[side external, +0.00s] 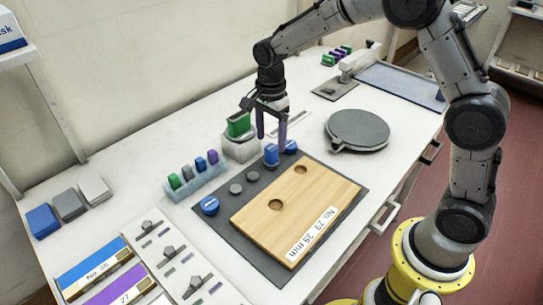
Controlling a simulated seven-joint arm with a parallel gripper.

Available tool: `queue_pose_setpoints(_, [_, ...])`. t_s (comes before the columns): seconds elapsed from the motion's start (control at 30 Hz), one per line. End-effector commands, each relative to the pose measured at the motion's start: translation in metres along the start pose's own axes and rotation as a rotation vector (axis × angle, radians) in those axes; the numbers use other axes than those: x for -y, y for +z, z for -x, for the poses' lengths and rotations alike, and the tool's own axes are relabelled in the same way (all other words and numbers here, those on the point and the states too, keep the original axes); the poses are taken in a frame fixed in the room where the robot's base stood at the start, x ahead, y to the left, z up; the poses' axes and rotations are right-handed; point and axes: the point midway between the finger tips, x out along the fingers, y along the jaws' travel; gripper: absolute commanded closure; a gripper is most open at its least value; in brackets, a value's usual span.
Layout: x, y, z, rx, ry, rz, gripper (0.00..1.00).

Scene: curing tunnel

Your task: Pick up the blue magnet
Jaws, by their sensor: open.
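Several small blue pieces lie on or by the dark grey mat (262,262); I cannot tell for certain which is the blue magnet. A short blue cylinder (271,155) stands at the mat's far edge. A flat blue disc (290,147) lies just right of it, and another blue disc (210,205) lies at the mat's left side. My gripper (272,143) points down with its fingers apart, above or around the top of the blue cylinder. Nothing shows between the fingers above it. Whether the fingers touch the cylinder or the disc beside it is unclear.
A wooden board (310,205) with two holes and grey discs (236,189) share the mat. Left of my gripper stands a white block (241,148) with a green piece (238,124) on top. A rack (198,184) holds coloured pegs. A round grey plate (357,130) is to the right.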

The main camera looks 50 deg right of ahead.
Motion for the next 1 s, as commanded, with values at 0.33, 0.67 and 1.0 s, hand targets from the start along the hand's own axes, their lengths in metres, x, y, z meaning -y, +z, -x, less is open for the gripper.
queue_pose_setpoints(0.33, [0.001, -0.004, -0.042, 0.000, 0.003, 0.000, 0.25])
queue_pose_setpoints(0.67, [0.001, -0.004, -0.043, 0.000, 0.002, 0.000, 0.41])
queue_pose_setpoints(1.0, [0.001, -0.004, -0.042, 0.000, 0.002, 0.000, 1.00])
